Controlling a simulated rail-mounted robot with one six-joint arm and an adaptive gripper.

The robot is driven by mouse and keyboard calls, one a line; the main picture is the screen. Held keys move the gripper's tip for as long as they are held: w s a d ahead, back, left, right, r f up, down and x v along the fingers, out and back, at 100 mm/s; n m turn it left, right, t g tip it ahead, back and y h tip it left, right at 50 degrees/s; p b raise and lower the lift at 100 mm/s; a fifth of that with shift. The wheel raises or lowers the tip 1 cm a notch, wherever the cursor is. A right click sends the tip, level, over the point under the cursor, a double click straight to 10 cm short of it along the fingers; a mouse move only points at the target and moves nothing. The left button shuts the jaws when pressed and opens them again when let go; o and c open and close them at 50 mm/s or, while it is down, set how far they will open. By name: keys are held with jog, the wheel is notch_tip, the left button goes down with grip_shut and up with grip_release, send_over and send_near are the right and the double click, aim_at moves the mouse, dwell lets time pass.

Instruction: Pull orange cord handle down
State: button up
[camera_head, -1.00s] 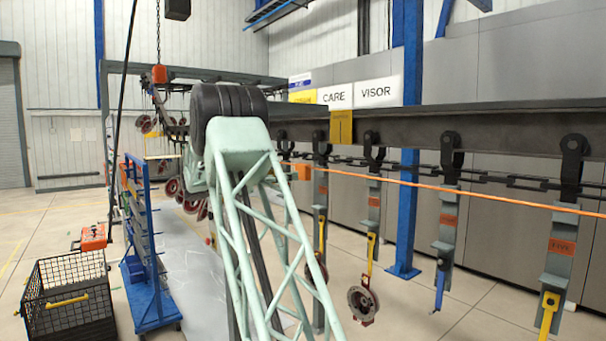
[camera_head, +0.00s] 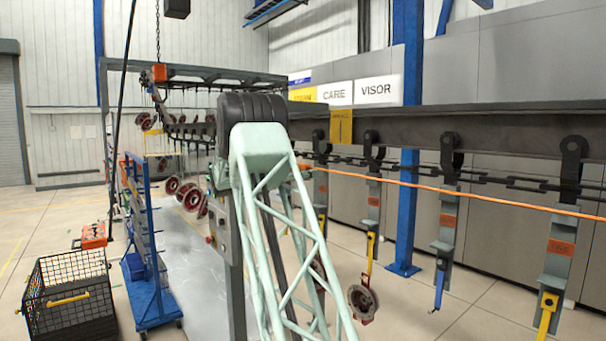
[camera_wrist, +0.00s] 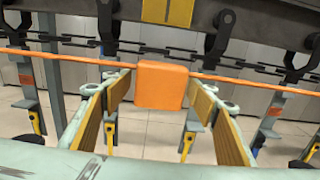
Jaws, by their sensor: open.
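My gripper (camera_wrist: 161,88) is open, with one tan-padded finger to the left of the handle and one to the right. Gaps show on both sides. I cannot tell whether the handle lies between the fingertips or just beyond them. In the head view my pale green arm hides the gripper and most or all of the handle.
Grey hangers (camera_head: 447,225) with yellow and blue hooks hang from the dark rail (camera_head: 480,120) behind the cord. A blue column (camera_head: 407,210) stands behind. A control post (camera_head: 226,235) is left of my arm. A blue rack (camera_head: 150,250) and black wire basket (camera_head: 70,300) stand left.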

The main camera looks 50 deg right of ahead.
jog(key=shift+c, duration=0.7)
jog(key=c, duration=1)
notch_tip(320, 180, down, 5)
jog(key=shift+f+b, duration=0.15)
jog(key=shift+b, duration=0.55)
jog(key=o, duration=1.1)
jog(key=shift+o, duration=0.2)
jog(key=shift+a, duration=0.1)
jog(key=v, duration=1.1)
jog(key=shift+w+a, duration=0.15)
jog(key=shift+a, duration=0.25)
